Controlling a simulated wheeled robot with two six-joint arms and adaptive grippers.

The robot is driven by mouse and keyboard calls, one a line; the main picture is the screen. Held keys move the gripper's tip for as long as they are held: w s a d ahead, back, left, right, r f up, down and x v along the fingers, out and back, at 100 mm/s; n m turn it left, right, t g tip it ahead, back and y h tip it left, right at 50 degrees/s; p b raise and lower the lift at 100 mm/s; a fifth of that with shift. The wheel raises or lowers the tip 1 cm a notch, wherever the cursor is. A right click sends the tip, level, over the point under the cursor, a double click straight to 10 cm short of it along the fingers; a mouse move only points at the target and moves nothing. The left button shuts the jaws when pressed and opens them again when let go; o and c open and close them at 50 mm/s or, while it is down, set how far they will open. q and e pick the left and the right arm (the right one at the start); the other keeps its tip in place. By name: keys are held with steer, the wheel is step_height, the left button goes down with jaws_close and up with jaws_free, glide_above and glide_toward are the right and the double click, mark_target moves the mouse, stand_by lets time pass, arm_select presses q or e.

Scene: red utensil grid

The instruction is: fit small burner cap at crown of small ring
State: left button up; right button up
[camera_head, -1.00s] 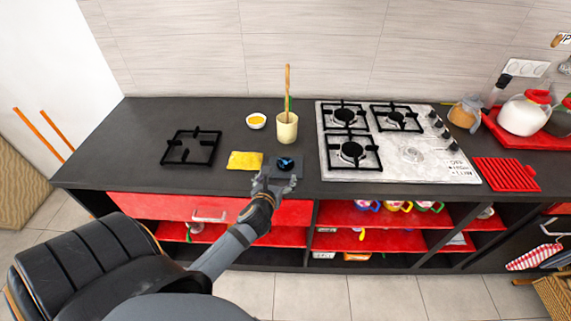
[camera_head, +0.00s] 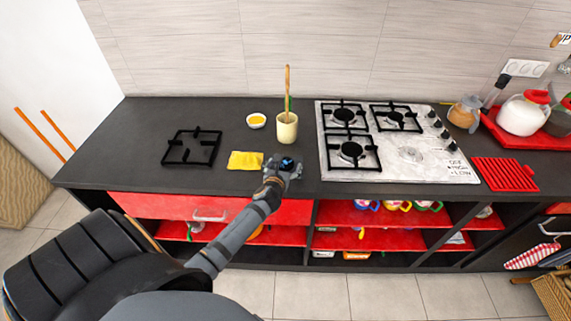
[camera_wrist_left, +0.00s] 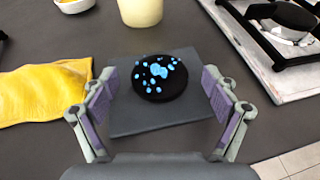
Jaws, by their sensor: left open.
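The small burner cap (camera_wrist_left: 160,78) is a black disc with bright blue spots on top. It lies on a dark grey square pad (camera_wrist_left: 150,123) on the counter. In the head view the cap (camera_head: 286,163) shows just beyond my left gripper (camera_head: 283,171). In the left wrist view my left gripper (camera_wrist_left: 162,95) is open, with one finger on each side of the cap and gaps between. The small ring (camera_head: 411,154) is the bare burner at the front right of the hob, with no grate over it. My right gripper is not in view.
The steel hob (camera_head: 450,170) carries several black grates. A yellow cloth (camera_head: 245,160) lies left of the pad. A cream utensil pot (camera_head: 287,128) and a small bowl (camera_head: 256,121) stand behind. A loose grate (camera_head: 192,147) lies at left; a red grid mat (camera_head: 505,174) lies right of the hob.

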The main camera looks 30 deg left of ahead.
arm_select(q)
steer(key=shift+w+a+f, duration=0.1)
steer(key=shift+w+f, duration=0.1)
steer(key=shift+w, duration=0.15)
steer(key=shift+s+r, duration=0.15)
steer(key=shift+s, duration=0.05)
steer(key=c, duration=1.2)
steer(key=shift+c, duration=0.2)
